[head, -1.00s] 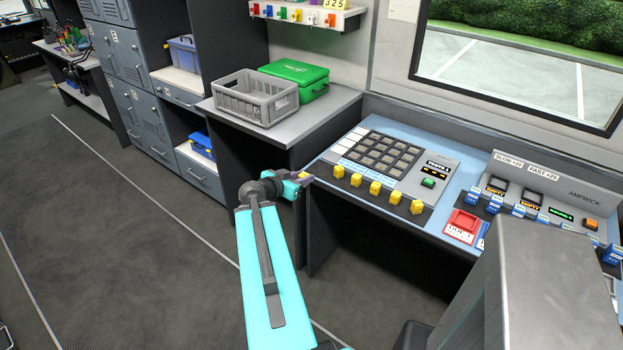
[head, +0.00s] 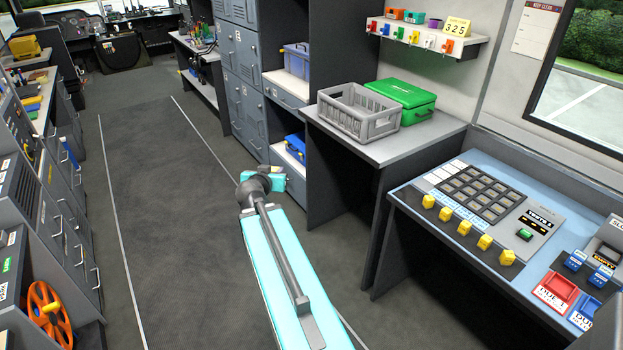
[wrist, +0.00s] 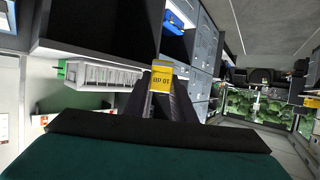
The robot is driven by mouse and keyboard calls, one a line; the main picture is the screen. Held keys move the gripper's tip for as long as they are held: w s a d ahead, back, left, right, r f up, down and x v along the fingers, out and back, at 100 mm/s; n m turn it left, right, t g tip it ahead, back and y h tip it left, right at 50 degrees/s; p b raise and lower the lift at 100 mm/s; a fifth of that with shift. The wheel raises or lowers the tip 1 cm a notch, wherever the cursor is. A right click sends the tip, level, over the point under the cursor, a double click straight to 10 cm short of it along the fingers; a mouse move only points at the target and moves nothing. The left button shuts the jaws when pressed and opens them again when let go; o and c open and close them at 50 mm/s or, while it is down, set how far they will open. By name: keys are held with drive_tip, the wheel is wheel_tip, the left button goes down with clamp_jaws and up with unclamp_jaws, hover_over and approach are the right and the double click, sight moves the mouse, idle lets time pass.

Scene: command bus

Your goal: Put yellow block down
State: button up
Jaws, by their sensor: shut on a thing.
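The yellow block (wrist: 161,78), with dark lettering on its face, is between the two dark fingers of my gripper (wrist: 161,88) in the wrist view. The gripper is shut on it. Several other yellow blocks (head: 464,228) stand in a row along the front edge of the blue console (head: 400,192) at the right.
A grey crate (head: 357,112) and a green case (head: 402,96) stand on a grey side table (head: 385,150). Grey lockers (head: 243,95) line the aisle beyond. An orange wheel (head: 48,315) is at the lower left. The aisle floor is clear.

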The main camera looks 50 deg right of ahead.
drive_tip(key=w+a+r+n+t+y, duration=0.2)
drive_tip(key=w+a+r, duration=0.3)
drive_tip(key=a, duration=0.9)
drive_tip(key=w+a+r+n+t+y, duration=0.2)
drive_tip(key=w+a+r+n+y, duration=0.3)
drive_tip(key=a, duration=0.9)
drive_tip(key=w+a+r+n+t+y, duration=0.2)
drive_tip(key=w+a+r+n+y, duration=0.2)
drive_tip(key=a, duration=1)
drive_tip(key=w+r, duration=0.2)
drive_tip(key=w, duration=0.1)
drive_tip(key=shift+a, duration=0.4)
drive_tip(key=shift+s, duration=0.1)
